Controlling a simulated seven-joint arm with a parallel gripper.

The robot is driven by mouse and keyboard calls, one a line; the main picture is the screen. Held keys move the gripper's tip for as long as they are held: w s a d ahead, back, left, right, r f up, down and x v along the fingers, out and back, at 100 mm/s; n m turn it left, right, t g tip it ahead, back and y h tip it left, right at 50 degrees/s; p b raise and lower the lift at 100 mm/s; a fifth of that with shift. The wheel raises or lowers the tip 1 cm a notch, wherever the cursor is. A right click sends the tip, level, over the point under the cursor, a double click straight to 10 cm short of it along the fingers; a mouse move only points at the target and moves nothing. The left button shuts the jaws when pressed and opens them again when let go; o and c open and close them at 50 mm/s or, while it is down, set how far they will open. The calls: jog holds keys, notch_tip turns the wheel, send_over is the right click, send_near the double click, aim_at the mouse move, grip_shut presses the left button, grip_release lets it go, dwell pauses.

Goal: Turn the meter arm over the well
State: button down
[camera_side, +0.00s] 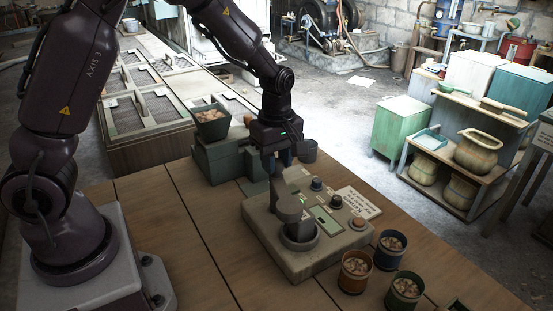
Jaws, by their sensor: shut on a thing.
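The meter (262,222) is a beige box on the wooden bench, with knobs, a small green display and a printed label. Its well (299,240) is a dark round ring at the box's front left. The grey meter arm (290,207) stands on the box, and its rounded end appears above or at the well's back edge; the exact overlap is hard to tell. My gripper (279,168) points down at the back left of the meter, shut at the upper part of the meter arm. The contact itself is partly hidden.
Several cups of beans, including a rust-red one (354,272) and a blue one (390,250), stand right of the meter. A bean-filled hopper (211,124) stands on a green block behind left. The front bench is clear.

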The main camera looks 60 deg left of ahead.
jog(key=shift+n, duration=1.5)
jog(key=c, duration=0.8)
grip_release()
jog(key=shift+r, duration=0.1)
notch_tip(320, 180, up, 13)
jog(key=shift+f, duration=0.1)
